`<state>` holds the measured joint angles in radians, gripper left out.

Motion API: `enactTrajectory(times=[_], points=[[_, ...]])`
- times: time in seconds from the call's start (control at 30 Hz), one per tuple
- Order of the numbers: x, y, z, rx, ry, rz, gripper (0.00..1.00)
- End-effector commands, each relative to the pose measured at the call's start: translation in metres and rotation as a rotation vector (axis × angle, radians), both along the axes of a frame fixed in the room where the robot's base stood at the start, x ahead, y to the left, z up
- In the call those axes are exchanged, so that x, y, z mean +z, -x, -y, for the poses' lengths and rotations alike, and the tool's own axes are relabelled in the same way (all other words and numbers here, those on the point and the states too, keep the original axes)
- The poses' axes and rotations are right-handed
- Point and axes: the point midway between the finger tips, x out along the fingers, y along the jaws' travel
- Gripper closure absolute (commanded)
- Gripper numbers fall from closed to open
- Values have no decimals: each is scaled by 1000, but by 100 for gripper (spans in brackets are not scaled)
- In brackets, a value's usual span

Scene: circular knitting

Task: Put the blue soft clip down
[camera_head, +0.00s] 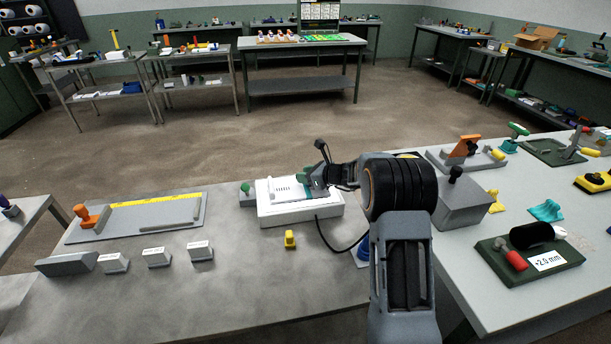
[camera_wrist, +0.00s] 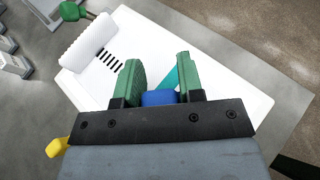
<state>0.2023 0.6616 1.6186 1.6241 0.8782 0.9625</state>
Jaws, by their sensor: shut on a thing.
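My gripper (camera_wrist: 157,72) has two green fingers and is shut on the blue soft clip (camera_wrist: 160,97), which shows low between them in the wrist view. In the head view my gripper (camera_head: 309,180) is over the right part of a white plate-like device (camera_head: 300,214), and the clip cannot be made out there. The white device (camera_wrist: 235,95) lies below the fingers in the wrist view. A teal piece (camera_wrist: 172,78) shows between the fingers, partly hidden by the right one. Whether the clip touches the device cannot be told.
A white ribbed roll (camera_wrist: 88,40) lies on the device's left part. A green knob (camera_head: 245,188) stands left of it and a yellow clip (camera_head: 290,239) in front. A grey board (camera_head: 140,220) and several white blocks (camera_head: 156,257) are farther left. Bare table lies at the front.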

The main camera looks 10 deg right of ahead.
Motion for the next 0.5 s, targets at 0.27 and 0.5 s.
enactTrajectory(times=[0.27, 0.5], points=[[-1, 0, 0, 0, 0, 1, 88], [-3, 0, 0, 0, 0, 1, 53]])
